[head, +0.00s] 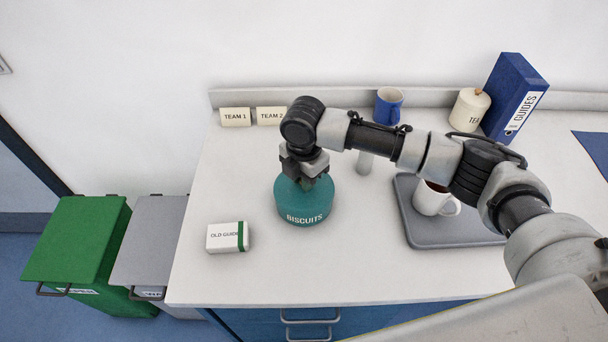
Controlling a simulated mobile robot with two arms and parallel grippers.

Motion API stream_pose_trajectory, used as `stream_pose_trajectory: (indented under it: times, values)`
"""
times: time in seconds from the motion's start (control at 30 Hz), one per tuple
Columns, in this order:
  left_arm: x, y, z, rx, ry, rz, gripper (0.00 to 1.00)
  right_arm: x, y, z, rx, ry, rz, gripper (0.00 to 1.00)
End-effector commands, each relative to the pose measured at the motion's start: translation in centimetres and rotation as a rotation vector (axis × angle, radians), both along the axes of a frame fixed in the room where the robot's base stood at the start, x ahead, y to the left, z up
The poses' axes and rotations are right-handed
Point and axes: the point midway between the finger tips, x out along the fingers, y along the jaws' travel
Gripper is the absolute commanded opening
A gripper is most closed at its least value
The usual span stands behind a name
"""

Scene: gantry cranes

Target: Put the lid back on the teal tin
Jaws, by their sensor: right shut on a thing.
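The teal tin (304,212), lettered BISCUITS, stands upright on the white worktop, left of the middle. Its teal lid (318,190) shows at the top of the tin, under my right gripper (305,181). My right gripper points down from above and is shut on the lid, at a small knob mostly hidden by the fingers. From this angle I cannot tell whether the lid is fully seated or slightly above the rim. My left gripper is not in view.
A white box (227,237) lies left of the tin. A grey tray (426,229) with a white mug (430,203) is to the right. A blue mug (388,108), a tea canister (468,110) and a blue binder (514,95) stand behind. The worktop before the tin is clear.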

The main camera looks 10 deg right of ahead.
Motion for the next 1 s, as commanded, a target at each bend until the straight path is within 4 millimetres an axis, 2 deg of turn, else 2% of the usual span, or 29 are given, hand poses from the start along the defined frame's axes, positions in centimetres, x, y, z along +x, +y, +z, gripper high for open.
stream_pose_trajectory:
  times: [1.0]
  values:
    - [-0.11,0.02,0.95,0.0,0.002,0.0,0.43,0.01,-0.01,0.04,0.0,0.0,0.0,0.0]
